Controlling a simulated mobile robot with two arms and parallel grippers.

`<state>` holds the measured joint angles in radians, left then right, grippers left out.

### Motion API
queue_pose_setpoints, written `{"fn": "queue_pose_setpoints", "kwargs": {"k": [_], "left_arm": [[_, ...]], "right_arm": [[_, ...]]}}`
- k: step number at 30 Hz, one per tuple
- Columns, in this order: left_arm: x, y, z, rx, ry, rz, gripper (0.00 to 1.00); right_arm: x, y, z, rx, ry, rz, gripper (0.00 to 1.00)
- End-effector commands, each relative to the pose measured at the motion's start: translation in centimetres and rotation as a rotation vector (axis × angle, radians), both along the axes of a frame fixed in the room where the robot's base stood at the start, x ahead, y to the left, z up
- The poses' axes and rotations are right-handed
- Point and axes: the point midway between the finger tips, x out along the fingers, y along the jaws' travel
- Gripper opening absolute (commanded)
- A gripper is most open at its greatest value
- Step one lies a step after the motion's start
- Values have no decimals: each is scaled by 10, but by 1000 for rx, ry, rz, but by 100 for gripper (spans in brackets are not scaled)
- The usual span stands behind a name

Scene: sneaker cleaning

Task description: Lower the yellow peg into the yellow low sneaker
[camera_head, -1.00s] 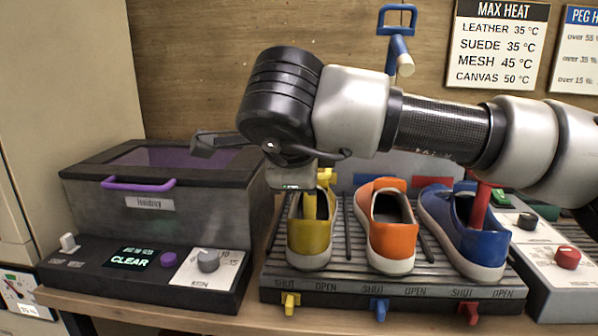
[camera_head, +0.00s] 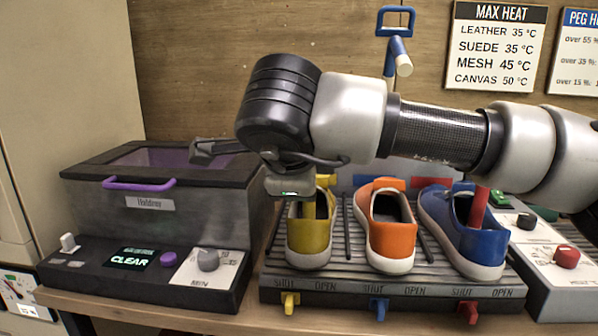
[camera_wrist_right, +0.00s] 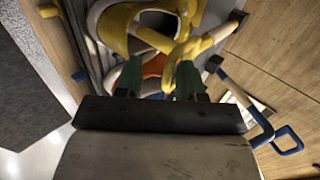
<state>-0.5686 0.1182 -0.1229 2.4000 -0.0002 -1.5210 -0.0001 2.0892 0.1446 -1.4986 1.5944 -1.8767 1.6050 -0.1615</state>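The yellow low sneaker (camera_head: 309,240) stands at the left of the rack, toe toward the front. It also shows at the top of the right wrist view (camera_wrist_right: 108,30). My right gripper (camera_head: 292,192) is just above its opening, fingertips mostly hidden by the wrist. In the right wrist view its green fingers (camera_wrist_right: 160,82) stand apart, closed about the handle of the yellow peg (camera_wrist_right: 183,48). The peg points down into the sneaker's opening; its lower end is hidden by the shoe. My left gripper is not in view.
An orange sneaker (camera_head: 391,240) and a blue sneaker (camera_head: 462,240), with a red peg (camera_head: 478,209) in it, stand to the right. A blue-handled peg (camera_head: 397,45) hangs on the wall. A grey box with a purple handle (camera_head: 138,184) stands left.

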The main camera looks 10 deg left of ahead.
Motion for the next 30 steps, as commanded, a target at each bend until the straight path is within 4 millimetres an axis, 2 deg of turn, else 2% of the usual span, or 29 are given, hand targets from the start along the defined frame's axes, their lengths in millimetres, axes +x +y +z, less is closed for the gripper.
{"fn": "queue_pose_setpoints", "kwargs": {"k": [1, 12, 17, 23, 30], "left_arm": [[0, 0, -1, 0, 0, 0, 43], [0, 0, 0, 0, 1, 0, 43], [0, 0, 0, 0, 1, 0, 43], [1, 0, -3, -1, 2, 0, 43], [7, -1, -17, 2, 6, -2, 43]], "right_arm": [[2, -1, -4, -3, 8, -4, 37], [2, -2, -2, 1, 4, -6, 37], [-2, -2, 3, 2, 2, -7, 37], [-28, -1, 29, 4, -4, -3, 37], [-64, -1, 60, 3, -6, -3, 37]]}}
